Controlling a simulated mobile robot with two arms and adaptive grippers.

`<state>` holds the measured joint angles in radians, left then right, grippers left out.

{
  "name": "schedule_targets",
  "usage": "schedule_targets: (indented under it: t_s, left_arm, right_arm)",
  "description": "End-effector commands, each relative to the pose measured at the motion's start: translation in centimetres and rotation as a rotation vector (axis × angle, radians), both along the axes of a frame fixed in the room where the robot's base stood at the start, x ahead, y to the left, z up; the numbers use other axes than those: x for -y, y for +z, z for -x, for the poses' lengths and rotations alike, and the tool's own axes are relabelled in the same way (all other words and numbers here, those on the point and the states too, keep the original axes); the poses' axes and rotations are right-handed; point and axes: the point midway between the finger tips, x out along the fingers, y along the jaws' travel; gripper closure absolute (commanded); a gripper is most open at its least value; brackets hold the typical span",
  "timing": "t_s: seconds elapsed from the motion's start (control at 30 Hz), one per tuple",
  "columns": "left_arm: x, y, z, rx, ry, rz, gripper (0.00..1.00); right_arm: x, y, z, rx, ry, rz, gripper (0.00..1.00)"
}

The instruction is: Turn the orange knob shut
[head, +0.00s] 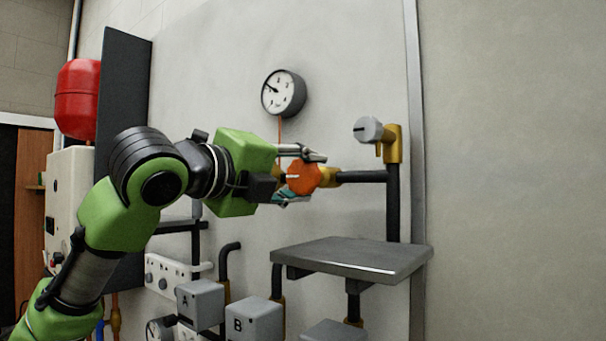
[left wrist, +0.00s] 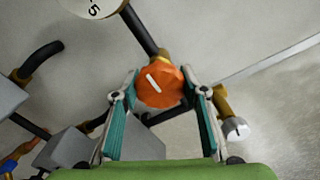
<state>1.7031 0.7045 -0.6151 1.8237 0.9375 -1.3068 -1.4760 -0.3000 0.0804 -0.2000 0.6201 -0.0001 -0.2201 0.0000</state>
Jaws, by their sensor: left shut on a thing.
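The orange knob (head: 303,180) sits on a brass valve body (head: 328,177) at the left end of a dark horizontal pipe, in front of a grey wall panel. My left gripper (head: 306,177) reaches in from the left and is shut on the knob, one finger above and one below. In the left wrist view the orange knob (left wrist: 160,87) lies between the two teal-padded fingers of my left gripper (left wrist: 161,92). A white mark on its face runs slanted there. My right gripper is not in view.
A round gauge (head: 284,93) hangs above the knob. A grey knob (head: 368,130) on a brass valve is to the right. A grey shelf (head: 350,258) juts out below. Boxes marked A (head: 201,303) and B (head: 254,318) stand lower left. A red tank (head: 77,98) is far left.

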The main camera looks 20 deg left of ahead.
Motion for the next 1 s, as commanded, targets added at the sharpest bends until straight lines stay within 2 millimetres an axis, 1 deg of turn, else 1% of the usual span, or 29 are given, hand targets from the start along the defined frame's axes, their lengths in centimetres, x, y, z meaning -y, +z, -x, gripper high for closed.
schedule_targets:
  t_s: [0.03,0.23,0.27,0.3,0.33,0.63,0.73,0.87,1.0]
  left_arm:
    - [0.1,-0.4,-0.1,-0.006,0.0,-0.007,0.81]
    - [0.1,-0.3,-0.1,-0.006,0.001,-0.006,0.81]
    - [0.1,-0.3,-0.1,-0.006,0.001,-0.006,0.55]
    - [0.0,-0.3,-0.1,-0.006,0.001,-0.006,0.44]
    - [0.0,-0.3,-0.1,-0.005,0.0,-0.005,0.42]
    - [0.0,-0.1,0.0,-0.001,0.001,-0.002,0.42]
    - [-0.2,0.0,0.5,0.0,0.001,-0.001,0.42]
    - [-0.9,0.1,2.2,0.003,0.002,-0.001,0.42]
    - [-2.0,0.0,5.0,0.002,0.004,-0.001,0.42]
  right_arm:
    - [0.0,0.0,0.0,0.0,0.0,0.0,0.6]
    - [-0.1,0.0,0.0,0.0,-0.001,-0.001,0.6]
    - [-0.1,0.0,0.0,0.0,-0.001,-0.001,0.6]
    - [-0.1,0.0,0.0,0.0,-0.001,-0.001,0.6]
    - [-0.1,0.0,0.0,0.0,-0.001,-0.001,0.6]
    - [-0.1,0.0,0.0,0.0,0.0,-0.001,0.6]
    - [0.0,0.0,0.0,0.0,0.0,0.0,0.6]
    - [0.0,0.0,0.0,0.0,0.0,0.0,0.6]
    - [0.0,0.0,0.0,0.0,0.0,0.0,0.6]
